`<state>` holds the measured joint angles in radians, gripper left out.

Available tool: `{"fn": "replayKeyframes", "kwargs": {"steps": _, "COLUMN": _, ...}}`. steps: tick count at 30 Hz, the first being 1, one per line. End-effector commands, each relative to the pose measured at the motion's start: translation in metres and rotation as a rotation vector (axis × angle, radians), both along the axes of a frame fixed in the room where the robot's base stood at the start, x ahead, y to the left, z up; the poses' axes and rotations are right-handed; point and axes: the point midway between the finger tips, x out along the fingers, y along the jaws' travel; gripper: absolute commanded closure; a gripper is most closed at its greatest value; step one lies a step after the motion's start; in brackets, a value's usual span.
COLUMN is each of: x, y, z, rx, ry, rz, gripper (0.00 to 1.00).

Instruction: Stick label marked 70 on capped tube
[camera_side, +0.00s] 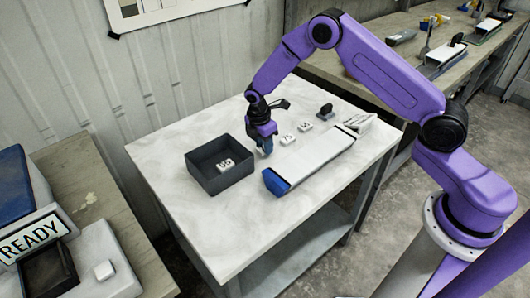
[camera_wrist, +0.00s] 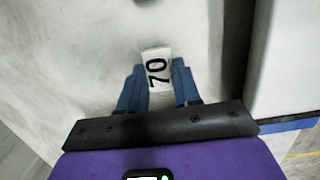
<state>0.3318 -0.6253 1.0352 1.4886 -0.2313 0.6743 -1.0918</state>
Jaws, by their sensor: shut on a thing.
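My gripper (camera_side: 265,147) points down over the table between the dark box and the capped tube. In the wrist view my gripper (camera_wrist: 157,82) has its blue fingers on either side of a white label marked 70 (camera_wrist: 157,67), and it is shut on that label. In the side view the label is hidden or too small to make out at the fingertips. The capped tube (camera_side: 318,160) is a long white tube lying on the table, with a blue cap (camera_side: 275,182) at its near end. The gripper is left of the tube and apart from it.
A dark open box (camera_side: 222,182) holds one white numbered label (camera_side: 225,164). Two more labels, one (camera_side: 288,139) and another (camera_side: 305,127), lie right of the gripper. A small black object (camera_side: 326,111) stands behind them. The table's front (camera_side: 225,235) is clear.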

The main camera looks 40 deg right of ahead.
Motion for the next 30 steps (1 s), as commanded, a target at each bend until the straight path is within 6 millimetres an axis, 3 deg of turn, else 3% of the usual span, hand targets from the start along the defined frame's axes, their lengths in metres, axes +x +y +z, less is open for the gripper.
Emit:
{"fn": "replayKeyframes", "kwargs": {"steps": 19, "x": 0.000, "y": 0.000, "z": 0.044, "rx": 0.001, "ry": -0.001, "rz": 0.000, "gripper": 0.92}}
{"fn": "replayKeyframes", "kwargs": {"steps": 30, "x": 0.000, "y": 0.000, "z": 0.048, "rx": 0.000, "ry": 0.001, "rz": 0.000, "gripper": 0.92}}
